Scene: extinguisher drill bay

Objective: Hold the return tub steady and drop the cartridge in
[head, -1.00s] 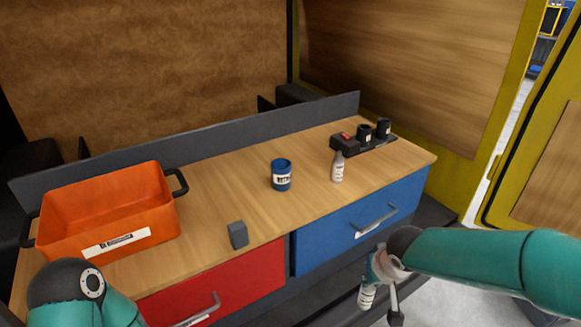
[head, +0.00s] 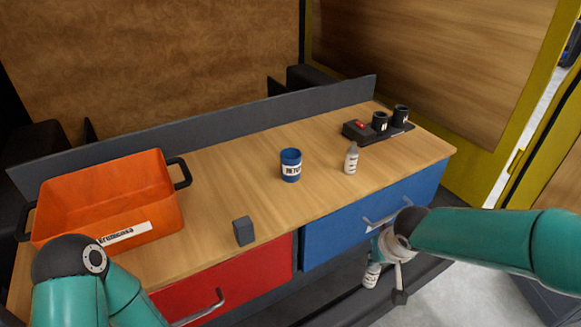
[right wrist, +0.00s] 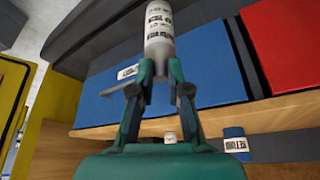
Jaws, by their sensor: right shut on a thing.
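The return tub is a small blue cup with a white label (head: 291,166), standing upright and open at the top on the wooden counter. It also shows in the right wrist view (right wrist: 236,145). My right gripper (head: 378,264) is in front of the blue drawer, below the counter top and away from the tub. It is shut on a white cartridge with a printed label, seen in the head view (head: 371,276) and in the right wrist view (right wrist: 160,35). My left arm shows at the lower left, but its gripper is out of view.
An orange bin (head: 110,205) stands at the counter's left. A grey block (head: 243,231) sits near the front edge. Another white bottle (head: 351,158) stands right of the tub, before a black holder (head: 358,131). The counter between bin and tub is clear.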

